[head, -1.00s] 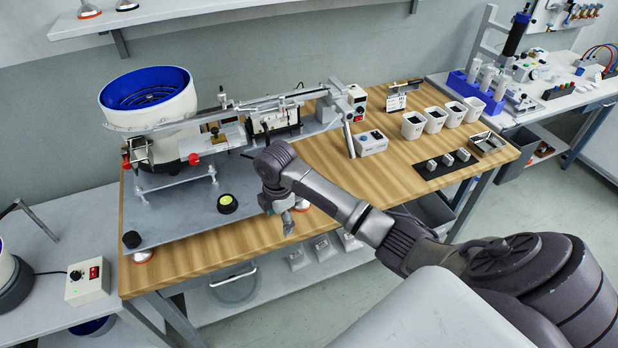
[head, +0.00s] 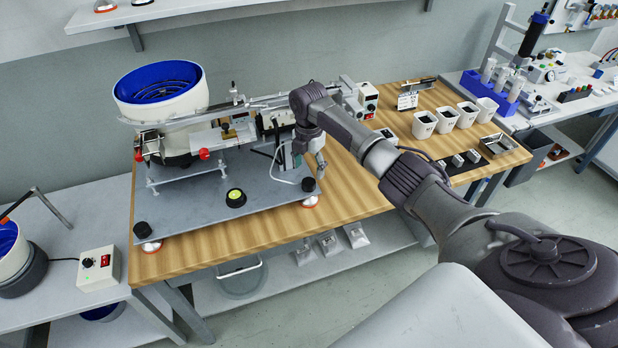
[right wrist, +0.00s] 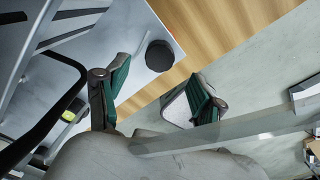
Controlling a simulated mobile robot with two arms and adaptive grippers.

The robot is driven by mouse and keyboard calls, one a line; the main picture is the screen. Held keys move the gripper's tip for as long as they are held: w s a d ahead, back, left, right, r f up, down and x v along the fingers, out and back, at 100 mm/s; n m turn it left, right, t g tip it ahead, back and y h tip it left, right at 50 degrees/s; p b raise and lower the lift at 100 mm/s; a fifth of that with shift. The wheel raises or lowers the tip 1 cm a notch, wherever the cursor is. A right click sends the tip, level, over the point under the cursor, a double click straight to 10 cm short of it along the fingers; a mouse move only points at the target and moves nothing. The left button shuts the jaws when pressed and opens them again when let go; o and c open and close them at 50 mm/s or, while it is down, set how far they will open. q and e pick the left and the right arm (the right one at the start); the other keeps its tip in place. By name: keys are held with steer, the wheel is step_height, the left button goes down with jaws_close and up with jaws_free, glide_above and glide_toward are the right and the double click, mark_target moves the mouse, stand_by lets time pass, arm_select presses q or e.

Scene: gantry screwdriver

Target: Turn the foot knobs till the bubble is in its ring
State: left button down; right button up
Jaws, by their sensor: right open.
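The grey base plate (head: 190,218) of the feeder stands on the wooden bench. A round level with a yellow-green face and black rim (head: 236,197) sits on it; its bubble is too small to make out. It also shows in the right wrist view (right wrist: 70,116). One black foot knob (head: 141,230) is at the plate's front left corner. Another black foot knob (head: 309,184) is at the front right corner, also in the right wrist view (right wrist: 160,55). My right gripper (head: 308,168) is open and empty close to this right knob, its fingers apart. My left gripper is out of view.
A white bowl feeder with blue inside (head: 160,90) and a linear track stand at the back of the plate. White bins (head: 424,125) and a dark mat with small blocks stand at the right. The front bench strip is clear.

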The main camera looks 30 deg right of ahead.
mark_target(309, 181)
steer(key=shift+f, duration=2.75)
steer(key=c, duration=1.1)
steer(key=shift+c, duration=0.2)
steer(key=shift+r+m, duration=0.1)
steer(key=shift+m, duration=0.2)
